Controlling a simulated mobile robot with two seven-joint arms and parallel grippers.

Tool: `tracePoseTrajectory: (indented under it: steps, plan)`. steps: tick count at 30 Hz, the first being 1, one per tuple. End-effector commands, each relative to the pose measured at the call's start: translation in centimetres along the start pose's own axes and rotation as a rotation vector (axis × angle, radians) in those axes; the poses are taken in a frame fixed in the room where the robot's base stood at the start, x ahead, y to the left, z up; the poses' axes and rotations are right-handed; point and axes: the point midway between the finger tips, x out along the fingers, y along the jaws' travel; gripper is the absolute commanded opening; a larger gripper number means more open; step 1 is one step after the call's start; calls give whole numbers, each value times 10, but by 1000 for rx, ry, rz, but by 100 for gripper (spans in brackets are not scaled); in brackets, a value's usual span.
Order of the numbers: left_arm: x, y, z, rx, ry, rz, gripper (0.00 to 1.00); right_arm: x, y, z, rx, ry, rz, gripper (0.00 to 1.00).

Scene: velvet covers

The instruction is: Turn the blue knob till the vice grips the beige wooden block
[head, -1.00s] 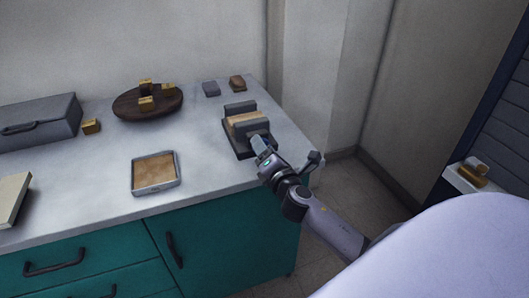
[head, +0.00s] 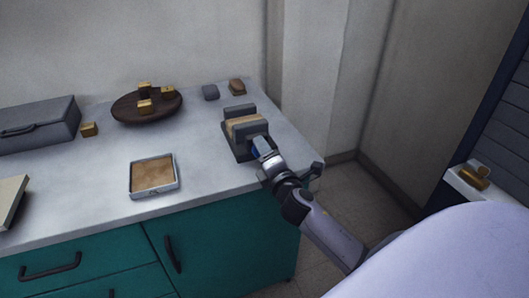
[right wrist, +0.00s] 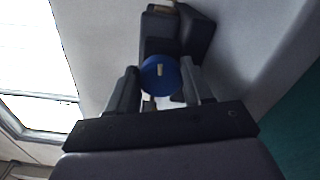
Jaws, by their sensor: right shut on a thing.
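The dark grey vice (head: 231,146) stands near the right end of the worktop. The beige wooden block (head: 243,122) sits between its back and front jaws; I cannot tell whether both jaws touch it. The blue knob (right wrist: 160,76) is on the vice's near side and has a small pale mark on its face. Only a sliver of it shows in the head view (head: 255,153). My right gripper (head: 262,148) is shut on the knob, with one finger on each side in the right wrist view (right wrist: 161,84). My left gripper is not in view.
A square tray (head: 154,194) lies at the front of the worktop. A round dark board (head: 122,112) with small golden pieces stands behind it. A grey box (head: 40,127) is at the left. A grey block (head: 210,92) and a brown block (head: 237,86) lie behind the vice.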

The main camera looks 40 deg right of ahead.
Motion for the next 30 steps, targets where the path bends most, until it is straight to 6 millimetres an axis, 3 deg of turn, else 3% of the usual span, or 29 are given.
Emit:
tracePoseTrajectory:
  steps: [3, 4, 6, 17, 30]
  plan:
    - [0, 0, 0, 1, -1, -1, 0, 0, -1, -1, 0, 1, -2, 20]
    - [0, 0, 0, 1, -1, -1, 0, 0, -1, -1, -1, 1, -2, 54]
    - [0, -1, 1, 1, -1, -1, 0, 0, -1, -1, -1, 1, -2, 76]
    - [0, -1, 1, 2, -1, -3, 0, -5, -1, 0, -1, 1, -1, 76]
    - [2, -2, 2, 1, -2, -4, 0, -60, -2, -1, -1, 1, -3, 76]
